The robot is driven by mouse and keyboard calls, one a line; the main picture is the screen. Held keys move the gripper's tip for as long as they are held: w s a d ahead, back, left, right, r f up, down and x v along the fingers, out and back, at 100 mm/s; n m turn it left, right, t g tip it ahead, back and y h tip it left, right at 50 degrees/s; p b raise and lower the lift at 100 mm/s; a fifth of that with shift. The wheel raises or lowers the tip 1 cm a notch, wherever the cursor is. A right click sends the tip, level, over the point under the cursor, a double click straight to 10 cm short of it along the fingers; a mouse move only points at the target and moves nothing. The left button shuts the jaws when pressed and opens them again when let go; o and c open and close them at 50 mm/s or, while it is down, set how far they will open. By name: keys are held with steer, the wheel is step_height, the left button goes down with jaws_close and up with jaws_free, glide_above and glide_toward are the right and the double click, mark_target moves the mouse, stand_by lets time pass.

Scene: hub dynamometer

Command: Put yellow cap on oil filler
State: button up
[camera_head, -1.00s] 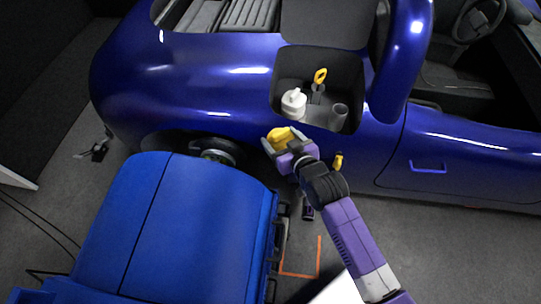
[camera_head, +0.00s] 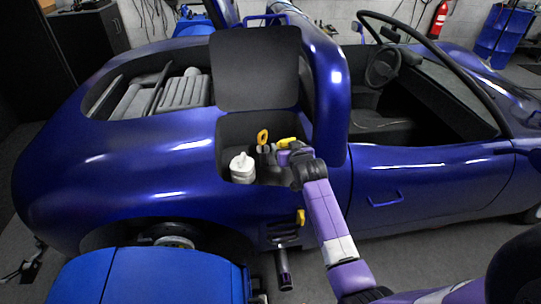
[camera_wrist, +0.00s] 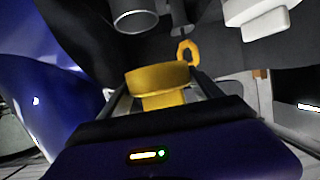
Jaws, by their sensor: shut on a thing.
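My gripper (camera_head: 284,150) is shut on the yellow cap (camera_head: 289,142) and holds it over the open dark compartment in the blue car's side. The wrist view shows the cap (camera_wrist: 158,78) between the two fingers. A grey open-ended tube (camera_wrist: 136,14), which looks like the oil filler, stands in the compartment at the top left of the wrist view. The cap is apart from it in that picture.
A yellow-looped dipstick handle (camera_head: 262,137) and a white-capped reservoir (camera_head: 242,168) stand in the compartment; the loop (camera_wrist: 188,52) is close behind the cap in the wrist view. The raised black lid (camera_head: 255,70) stands behind. Blue bodywork borders the opening.

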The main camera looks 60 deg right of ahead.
step_height(320, 180, down, 7)
steer(key=d+b, duration=0.1)
steer(key=b, duration=0.4)
steer(key=shift+s+f, duration=0.2)
steer(key=shift+s, duration=0.1)
steer(key=shift+f+b, duration=0.45)
steer(key=shift+f, duration=0.15)
stand_by(1.8)
steer(key=o, duration=1.1)
steer(key=shift+p+v, duration=4.15)
steer(key=shift+v, duration=1.35)
